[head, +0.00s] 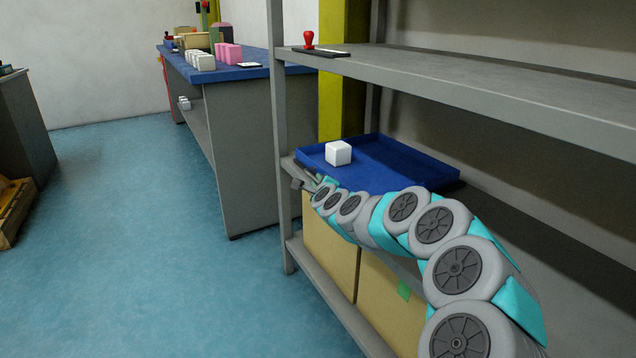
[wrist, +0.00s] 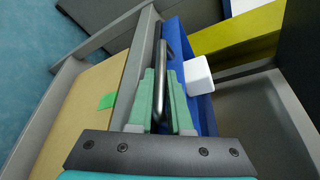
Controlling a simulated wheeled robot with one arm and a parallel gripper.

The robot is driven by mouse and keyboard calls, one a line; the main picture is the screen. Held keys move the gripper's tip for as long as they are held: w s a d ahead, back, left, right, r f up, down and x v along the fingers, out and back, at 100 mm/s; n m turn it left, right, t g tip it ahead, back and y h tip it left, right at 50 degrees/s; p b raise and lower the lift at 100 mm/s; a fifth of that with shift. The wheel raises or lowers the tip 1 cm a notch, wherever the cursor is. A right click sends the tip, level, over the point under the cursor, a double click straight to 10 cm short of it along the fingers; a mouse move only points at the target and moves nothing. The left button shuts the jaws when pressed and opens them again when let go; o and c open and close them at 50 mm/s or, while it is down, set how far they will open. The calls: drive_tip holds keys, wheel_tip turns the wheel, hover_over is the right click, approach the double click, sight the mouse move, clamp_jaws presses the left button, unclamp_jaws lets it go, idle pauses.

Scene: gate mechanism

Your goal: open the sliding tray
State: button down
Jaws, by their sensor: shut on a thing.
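The sliding tray (head: 385,168) is blue and shallow, on the middle shelf of the grey rack in the head view. It also shows as a blue strip in the wrist view (wrist: 205,112). A white cube (head: 338,153) lies in it near its left end and shows in the wrist view (wrist: 197,75). The tray's dark bar handle (wrist: 162,52) runs along its front. My gripper (wrist: 162,74) has its green fingers on either side of the handle and is shut on it. In the head view my gripper (head: 323,181) is small and partly hidden by my arm.
The upper shelf (head: 470,85) overhangs the tray and carries a red-handled stamp (head: 309,42). Tan boxes (head: 330,245) stand below the tray. A grey rack post (head: 279,150) stands left of the tray. The blue floor (head: 170,250) at left is open.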

idle(0.7)
drive_tip(key=s+a+p, duration=0.1)
drive_tip(key=s+a, duration=0.6)
drive_tip(key=a, duration=0.4)
drive_tip(key=s+a+p, duration=0.1)
drive_tip(key=s+a, duration=0.7)
drive_tip(key=a, duration=0.3)
drive_tip(key=shift+a, duration=0.1)
drive_tip(key=c, duration=1.1)
unclamp_jaws()
drive_tip(key=shift+s, duration=0.15)
drive_tip(key=v, duration=0.7)
drive_tip(key=shift+s, duration=0.25)
